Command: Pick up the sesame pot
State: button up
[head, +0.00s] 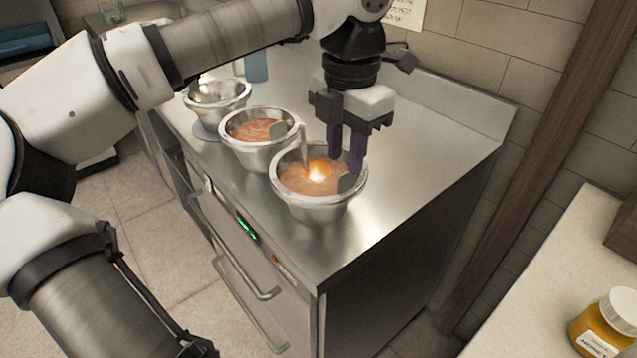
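No pot carries a readable sesame label, so I cannot tell which one is the sesame pot. The nearest steel pot (310,209) holds orange-brown sauce with a bright glint, and a thin upright handle (304,152) stands at its back. A middle pot (255,153) holds reddish-orange sauce. A far pot (216,110) shows a grey inside. My gripper (347,165) points down at the nearest pot's back right rim. Its two purple fingers stand apart with a narrow gap and nothing visible between them. I cannot tell whether they touch the rim.
The pots stand in a row on a steel counter (430,165), clear to the right. A blue container (256,67) stands behind. A honey jar (604,325) stands on a pale worktop (540,290) at lower right. A wooden post (545,150) rises behind.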

aim_at(347, 174)
jog(key=f, duration=0.4)
jog(key=shift+d+f+p, duration=0.2)
jog(key=shift+f+p, duration=0.1)
grip_shut()
jog(key=shift+r, duration=0.1)
dwell(1.0)
